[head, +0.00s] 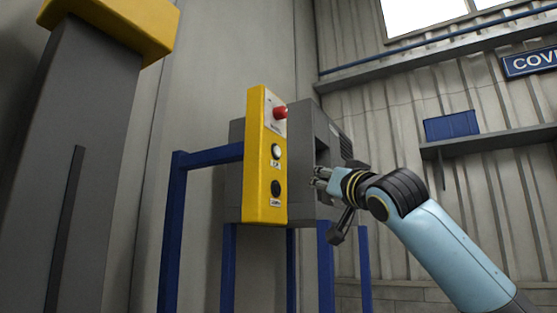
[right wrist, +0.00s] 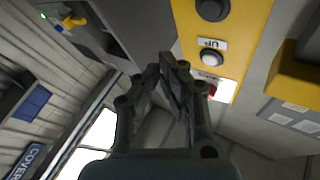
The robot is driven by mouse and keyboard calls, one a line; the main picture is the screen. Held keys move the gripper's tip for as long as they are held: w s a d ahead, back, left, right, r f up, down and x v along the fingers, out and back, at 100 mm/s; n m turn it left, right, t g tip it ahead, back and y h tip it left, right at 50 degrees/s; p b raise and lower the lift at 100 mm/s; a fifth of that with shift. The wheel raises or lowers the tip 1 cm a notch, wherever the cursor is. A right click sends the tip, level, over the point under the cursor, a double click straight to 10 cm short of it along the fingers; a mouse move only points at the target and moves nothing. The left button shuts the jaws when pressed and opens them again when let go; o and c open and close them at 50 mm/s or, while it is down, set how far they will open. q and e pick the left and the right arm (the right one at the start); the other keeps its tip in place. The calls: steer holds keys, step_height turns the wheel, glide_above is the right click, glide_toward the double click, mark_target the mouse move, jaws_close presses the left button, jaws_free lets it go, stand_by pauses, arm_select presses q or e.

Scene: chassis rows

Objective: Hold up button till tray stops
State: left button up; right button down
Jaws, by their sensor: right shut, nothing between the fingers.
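The yellow control panel (head: 264,209) stands upright on a grey box, with a red button (head: 280,113) at its top. The white up button (head: 276,151) is in the middle, and a black button (head: 276,188) is below it. In the right wrist view the label UP (right wrist: 212,43) sits beside the pale up button (right wrist: 211,54). My right gripper (head: 317,178) is shut and empty, to the right of the panel in the head view. No contact with the up button shows. My left gripper is out of view. I cannot make out the tray.
A blue frame (head: 171,230) stands under and left of the panel. A thick grey column (head: 75,150) with a yellow top rises at the left. A shelf (head: 490,140) with a blue box (head: 452,125) is on the right wall.

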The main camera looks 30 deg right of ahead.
mark_target(277, 152)
steer(key=s+r+t, duration=0.2)
steer(key=s+r, duration=0.1)
steer(key=r, duration=0.5)
steer(key=shift+s+r+h, duration=0.25)
steer(key=shift+r+h, duration=0.05)
steer(key=shift+d, duration=0.1)
steer(key=w+a+p, duration=0.4)
steer(key=w, duration=0.3)
steer(key=shift+w+a, duration=0.2)
steer(key=shift+w, duration=0.15)
steer(key=shift+w+p, duration=0.1)
steer(key=shift+p, duration=0.2)
stand_by(0.6)
steer(key=shift+w+a, duration=0.25)
